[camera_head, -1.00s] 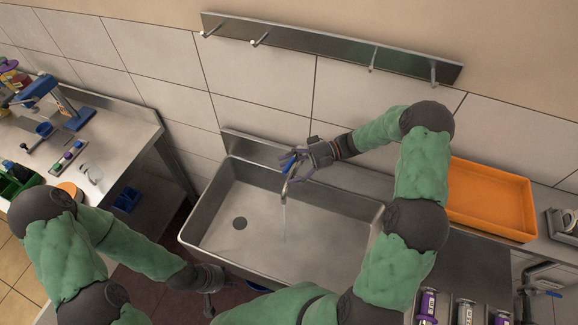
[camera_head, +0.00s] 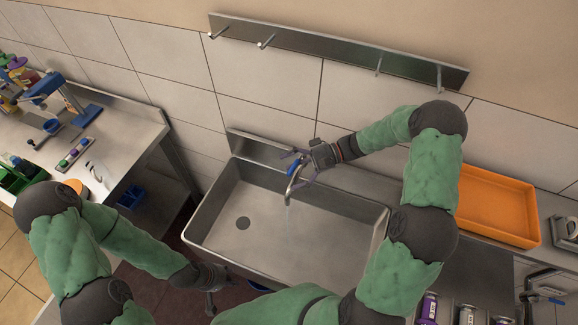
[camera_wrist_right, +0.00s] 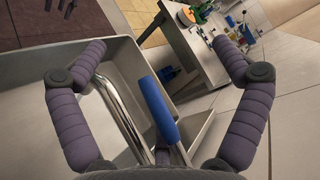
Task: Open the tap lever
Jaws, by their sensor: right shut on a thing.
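The tap (camera_head: 292,183) rises at the back of the steel sink, and its curved spout shows in the right wrist view (camera_wrist_right: 121,120). Its blue tap lever (camera_wrist_right: 158,108) stands between the two fingers of my right gripper (camera_wrist_right: 150,75), and shows small in the head view (camera_head: 294,161). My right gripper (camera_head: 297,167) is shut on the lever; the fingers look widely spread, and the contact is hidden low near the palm. A short, faint water stream (camera_head: 287,201) shows below the spout. My left gripper (camera_head: 212,292) hangs left of the sink's front, away from the tap; its fingers are unclear.
The sink basin (camera_head: 265,232) is empty, with a dark drain. An orange tray (camera_head: 497,207) lies on the counter to the right. A hook rail (camera_head: 320,50) is on the wall above. A steel table (camera_head: 125,140) with tools stands left.

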